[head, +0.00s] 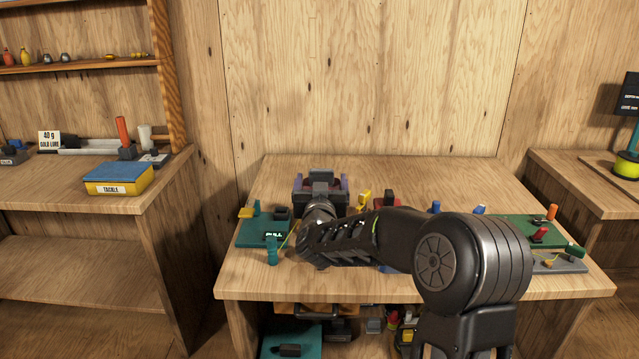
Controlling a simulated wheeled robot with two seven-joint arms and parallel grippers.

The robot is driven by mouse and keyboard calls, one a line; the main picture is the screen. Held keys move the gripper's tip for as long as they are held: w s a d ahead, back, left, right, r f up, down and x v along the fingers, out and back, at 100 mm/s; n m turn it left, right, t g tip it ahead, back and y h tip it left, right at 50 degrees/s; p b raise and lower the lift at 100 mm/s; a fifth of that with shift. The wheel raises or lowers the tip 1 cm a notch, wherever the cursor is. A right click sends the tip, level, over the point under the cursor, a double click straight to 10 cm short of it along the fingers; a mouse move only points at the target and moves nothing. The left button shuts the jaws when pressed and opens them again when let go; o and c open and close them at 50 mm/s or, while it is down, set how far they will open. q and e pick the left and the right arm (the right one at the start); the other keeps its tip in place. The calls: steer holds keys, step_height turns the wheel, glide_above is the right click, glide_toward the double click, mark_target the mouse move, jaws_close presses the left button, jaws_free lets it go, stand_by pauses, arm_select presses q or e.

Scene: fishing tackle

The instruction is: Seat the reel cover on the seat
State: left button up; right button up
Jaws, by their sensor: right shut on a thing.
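My right arm comes in from the right and reaches left across the workbench. Its gripper (303,248) is low over the left part of the bench, at the right side of a green mat (252,233). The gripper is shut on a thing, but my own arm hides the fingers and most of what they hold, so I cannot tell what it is. A dark grey and purple block-like fixture (321,178) stands just behind the gripper. I cannot make out the reel cover or its seat for certain. My left gripper is not in view.
A teal peg (272,254) stands close left of the gripper. Small yellow and red parts stand behind my forearm. Another green mat (515,226) and a grey tray (560,265) lie on the right. The workbench's back (430,178) is clear.

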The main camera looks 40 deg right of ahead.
steer(key=shift+f+b, duration=2.55)
steer(key=shift+f, duration=0.4)
steer(key=shift+f+b, duration=4.1)
steer(key=shift+f, duration=0.45)
steer(key=o, duration=1.2)
steer(key=shift+s+a, duration=0.1)
steer(key=shift+v, duration=3.85)
